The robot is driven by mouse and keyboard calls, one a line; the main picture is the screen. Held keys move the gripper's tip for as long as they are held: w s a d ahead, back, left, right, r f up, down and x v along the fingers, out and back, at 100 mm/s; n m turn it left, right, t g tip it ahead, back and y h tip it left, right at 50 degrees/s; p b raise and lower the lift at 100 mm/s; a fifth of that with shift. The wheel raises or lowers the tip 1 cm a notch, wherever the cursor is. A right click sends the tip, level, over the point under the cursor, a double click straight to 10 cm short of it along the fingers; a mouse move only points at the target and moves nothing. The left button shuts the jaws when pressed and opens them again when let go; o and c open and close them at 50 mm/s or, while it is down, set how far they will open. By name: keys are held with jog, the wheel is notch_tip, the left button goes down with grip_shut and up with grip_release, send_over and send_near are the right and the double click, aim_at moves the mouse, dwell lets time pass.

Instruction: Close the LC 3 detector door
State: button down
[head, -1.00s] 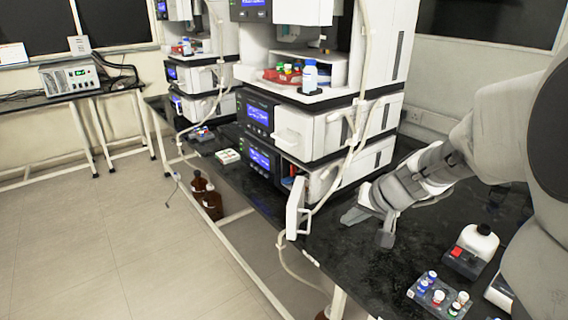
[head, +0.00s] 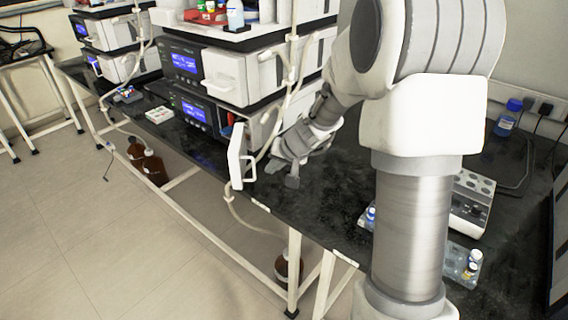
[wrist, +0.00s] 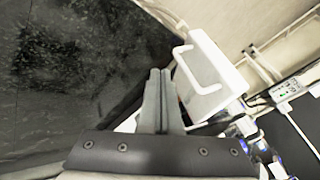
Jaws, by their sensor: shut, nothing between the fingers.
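The lowest module (head: 196,113) of the nearest instrument stack has its white door (head: 236,152) swung open, standing out over the bench's front edge. No LC label is readable. The door's pale handle (head: 248,168) faces right, towards my gripper (head: 283,174). My gripper is low over the black bench, right of the door. In the wrist view my gripper (wrist: 158,72) has its fingers together and empty. The door (wrist: 212,68) and its bar handle (wrist: 186,70) are just right of the fingertips there. I cannot tell whether they touch.
A pale tube (head: 270,145) hangs in front of the stack and loops below the bench edge. Vial racks (head: 462,262) and a grey device (head: 470,200) stand at the right behind my arm. Brown bottles (head: 152,168) stand below the bench. Bare black bench (head: 320,195) lies right of my gripper.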

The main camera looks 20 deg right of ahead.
jog(key=shift+w+a+r, duration=0.1)
jog(key=shift+w+a, duration=0.2)
jog(key=shift+a, duration=0.25)
jog(key=shift+w+a, duration=0.25)
jog(key=shift+a, duration=0.3)
jog(key=shift+a, duration=0.1)
